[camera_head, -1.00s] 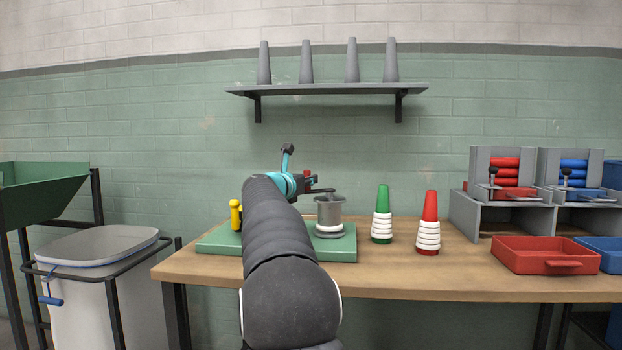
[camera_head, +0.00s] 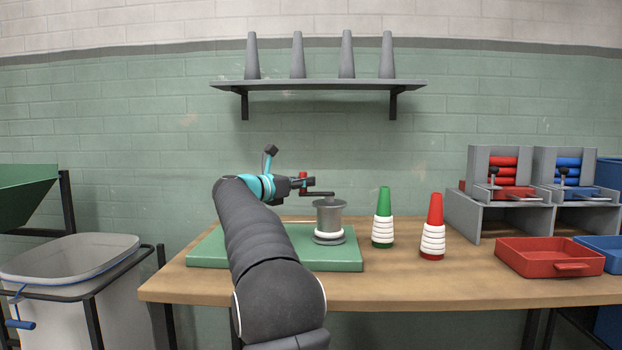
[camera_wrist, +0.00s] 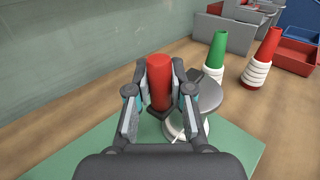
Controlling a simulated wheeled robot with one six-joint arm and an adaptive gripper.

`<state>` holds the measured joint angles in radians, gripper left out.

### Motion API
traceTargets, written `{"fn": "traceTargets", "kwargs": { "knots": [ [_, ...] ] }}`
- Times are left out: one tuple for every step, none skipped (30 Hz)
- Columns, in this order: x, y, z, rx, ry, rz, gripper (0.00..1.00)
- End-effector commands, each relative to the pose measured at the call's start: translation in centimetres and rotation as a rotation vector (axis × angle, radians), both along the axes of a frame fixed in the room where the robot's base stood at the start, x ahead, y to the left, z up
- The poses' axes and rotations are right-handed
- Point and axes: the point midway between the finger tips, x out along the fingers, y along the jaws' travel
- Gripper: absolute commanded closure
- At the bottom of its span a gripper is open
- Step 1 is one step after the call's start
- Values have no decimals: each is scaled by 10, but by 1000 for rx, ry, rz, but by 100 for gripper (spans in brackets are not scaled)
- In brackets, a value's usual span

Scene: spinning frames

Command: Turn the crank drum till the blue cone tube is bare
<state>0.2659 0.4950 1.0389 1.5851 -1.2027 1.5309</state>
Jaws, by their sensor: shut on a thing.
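The grey crank drum (camera_head: 329,216) stands on a green board (camera_head: 346,256), with a white ring of yarn or cord around its foot. A dark crank arm (camera_head: 318,194) on its top reaches left to a red knob (camera_head: 303,174). My gripper (camera_head: 306,182) is shut on this knob. In the wrist view the red knob (camera_wrist: 159,85) stands upright between both fingers (camera_wrist: 159,70), with the drum top (camera_wrist: 208,94) just right. I see no blue cone tube; my arm covers part of the board.
A green cone (camera_head: 384,202) and a red cone (camera_head: 434,210), both with white bands, stand right of the drum. A red tray (camera_head: 530,262) lies farther right. Grey cones (camera_head: 298,56) stand on a wall shelf (camera_head: 320,86). A bin (camera_head: 70,258) is left of the table.

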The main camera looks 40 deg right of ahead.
Motion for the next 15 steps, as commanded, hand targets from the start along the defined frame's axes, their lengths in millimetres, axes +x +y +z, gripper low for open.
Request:
{"fn": "traceTargets", "kwargs": {
  "knots": [
    [0,0,2,-1,-1,-9,100],
    [0,-1,2,-1,-1,-14,100],
    [0,-1,2,-1,-1,-19,100],
    [0,-1,2,-1,-1,-23,100],
    [-1,-1,2,-1,-2,-26,100],
    [-1,-1,1,-1,-2,-29,100],
    [-1,-1,1,-1,-2,-31,100],
    [-1,-1,1,-1,-2,-32,100],
    [-1,-1,1,-1,-2,-33,100],
    [-1,-2,1,-1,-2,-34,100],
    [-1,-2,1,-1,-2,-35,100],
    [-1,-2,1,-1,-2,-35,100],
    [-1,-2,1,-1,-2,-35,100],
    [-1,-2,1,-1,-2,-34,100],
    [-1,-2,1,-1,-2,-34,100]
  ]
}}
